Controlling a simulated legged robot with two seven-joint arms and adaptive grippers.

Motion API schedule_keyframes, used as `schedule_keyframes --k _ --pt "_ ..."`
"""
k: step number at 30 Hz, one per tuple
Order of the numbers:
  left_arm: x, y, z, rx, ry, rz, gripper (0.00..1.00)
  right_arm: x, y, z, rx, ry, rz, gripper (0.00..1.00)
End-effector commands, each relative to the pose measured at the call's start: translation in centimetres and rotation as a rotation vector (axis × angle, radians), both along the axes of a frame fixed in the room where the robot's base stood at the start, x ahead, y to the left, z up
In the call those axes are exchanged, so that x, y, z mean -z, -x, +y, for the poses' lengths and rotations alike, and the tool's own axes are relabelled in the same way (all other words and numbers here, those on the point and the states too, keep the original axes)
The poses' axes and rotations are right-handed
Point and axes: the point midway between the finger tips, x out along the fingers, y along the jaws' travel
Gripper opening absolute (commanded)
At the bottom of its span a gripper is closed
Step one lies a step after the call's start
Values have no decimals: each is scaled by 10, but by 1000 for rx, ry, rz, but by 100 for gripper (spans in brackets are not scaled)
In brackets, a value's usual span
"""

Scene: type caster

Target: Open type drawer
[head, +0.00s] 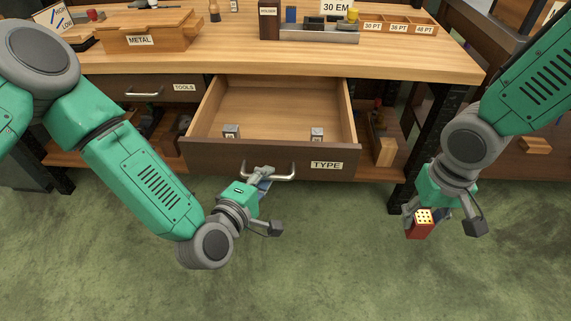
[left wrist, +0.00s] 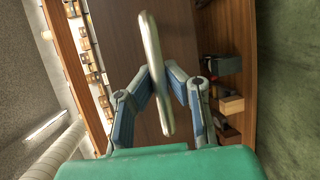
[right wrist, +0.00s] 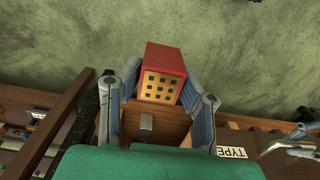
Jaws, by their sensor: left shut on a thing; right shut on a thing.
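The TYPE drawer (head: 255,157) is pulled out below the tabletop, with its wooden inside showing. Two small grey blocks stand near its front, one at the left (head: 231,131) and one at the right (head: 317,134). My left gripper (head: 262,180) is shut on the drawer's metal handle (head: 285,178); in the left wrist view the handle (left wrist: 153,65) passes between the fingers. My right gripper (head: 436,217) is shut on a red block with a yellow face with dark holes (head: 420,228), held right of the drawer. The block also shows in the right wrist view (right wrist: 163,72).
The TOOLS drawer (head: 150,89) at the left is closed. On the tabletop (head: 230,50) stand a METAL box (head: 145,35), a dark holder block (head: 269,20), and a sectioned tray (head: 400,28). A dark table leg (head: 425,140) stands between the drawer and my right arm. The green floor in front is clear.

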Motion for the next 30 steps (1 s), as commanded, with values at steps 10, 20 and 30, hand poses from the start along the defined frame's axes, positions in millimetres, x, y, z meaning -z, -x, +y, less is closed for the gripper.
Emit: schedule_keyframes --k 10,20,30 --pt "4 9 1 0 -6 9 0 -2 0 0 0 0 0 0" --pt "4 8 1 -1 -6 9 33 -2 0 0 0 0 -1 0" --pt "1 9 1 -1 -2 2 33 -3 1 0 0 0 -1 0"
